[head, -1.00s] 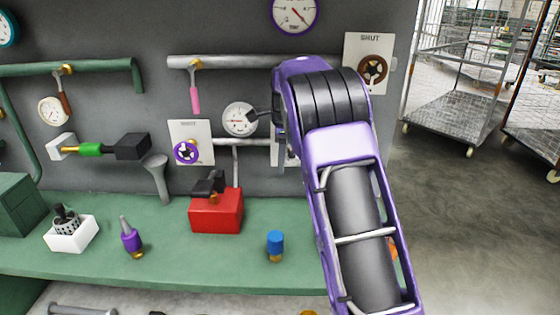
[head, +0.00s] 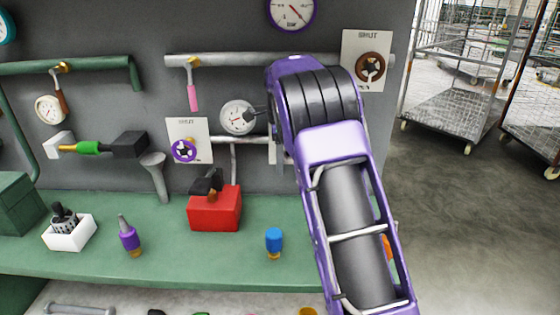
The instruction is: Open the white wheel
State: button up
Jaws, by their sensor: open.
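I see no white wheel; my purple and black arm covers part of the wall. A pale panel (head: 273,151) shows only its left edge beside my arm, and whatever is mounted on it is hidden. A purple wheel (head: 184,150) sits on a white panel marked SHUT, left of my arm. A brown wheel (head: 370,68) sits on another white panel (head: 351,44) at the upper right. My gripper is hidden behind my own arm; only a small dark part of the arm's far end shows beside the white gauge (head: 237,118).
The green bench (head: 180,262) runs below the wall. On it stand a red box (head: 214,212) with a dark top, a blue-capped piece (head: 274,240), a purple nozzle (head: 129,236) and a white box (head: 70,235). Grey pipes cross the wall. Wire trolleys (head: 455,110) stand at the right.

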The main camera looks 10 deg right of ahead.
notch_tip(320, 180, up, 17)
jog(key=shift+r, duration=0.2)
dwell(0.6)
dwell(0.3)
